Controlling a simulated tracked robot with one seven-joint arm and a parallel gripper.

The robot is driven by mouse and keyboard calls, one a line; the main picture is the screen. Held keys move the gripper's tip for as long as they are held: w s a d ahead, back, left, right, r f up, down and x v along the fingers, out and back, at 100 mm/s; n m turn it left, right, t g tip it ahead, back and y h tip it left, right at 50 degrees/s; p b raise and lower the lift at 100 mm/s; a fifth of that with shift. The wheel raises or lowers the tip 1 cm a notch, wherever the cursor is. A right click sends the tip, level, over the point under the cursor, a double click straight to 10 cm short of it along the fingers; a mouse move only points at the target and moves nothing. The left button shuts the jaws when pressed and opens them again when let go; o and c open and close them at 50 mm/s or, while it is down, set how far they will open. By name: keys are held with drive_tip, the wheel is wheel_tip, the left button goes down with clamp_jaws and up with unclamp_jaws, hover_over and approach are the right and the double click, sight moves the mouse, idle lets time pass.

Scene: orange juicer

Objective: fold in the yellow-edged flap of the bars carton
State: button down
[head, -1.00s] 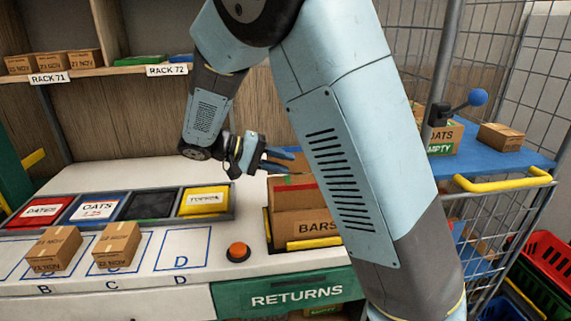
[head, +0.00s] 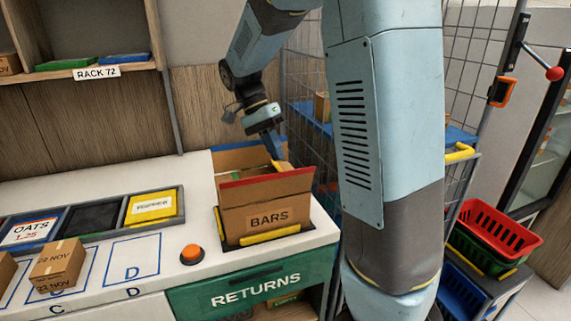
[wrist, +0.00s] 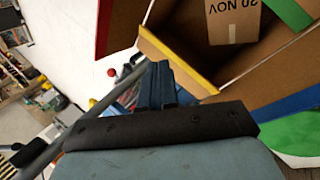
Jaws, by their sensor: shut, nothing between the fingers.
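The bars carton (head: 255,221) stands open on the white counter, its BARS label facing me. Its red-edged flap (head: 266,177) shows along the front top. In the wrist view the yellow-edged flap (wrist: 180,62) stands out from the carton's mouth; a small part also shows in the head view (head: 284,165). My gripper (head: 275,155) is shut and empty, pointing down at the carton's far right top. In the wrist view the fingertips (wrist: 160,68) are close beside the yellow edge; I cannot tell whether they touch. A box marked 20 NOV (wrist: 234,20) lies inside the carton.
Green (wrist: 289,13) and blue (wrist: 290,104) edges show on other flaps. The carton sits in a holder with yellow bars (head: 263,234). An orange button (head: 192,254) is left of it. A wire cage (head: 310,65) stands behind; red and green crates (head: 495,230) are right.

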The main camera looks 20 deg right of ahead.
drive_tip(key=d+r+m+t+y, duration=0.5)
drive_tip(key=d+r+m+y, duration=0.2)
drive_tip(key=r+m, duration=0.15)
drive_tip(key=shift+n, duration=0.25)
drive_tip(key=x, duration=0.9)
drive_tip(key=s+a+x, duration=0.1)
drive_tip(key=x, duration=0.3)
drive_tip(key=shift+s, duration=0.1)
drive_tip(key=shift+d+f, duration=0.1)
drive_tip(key=shift+d, duration=0.05)
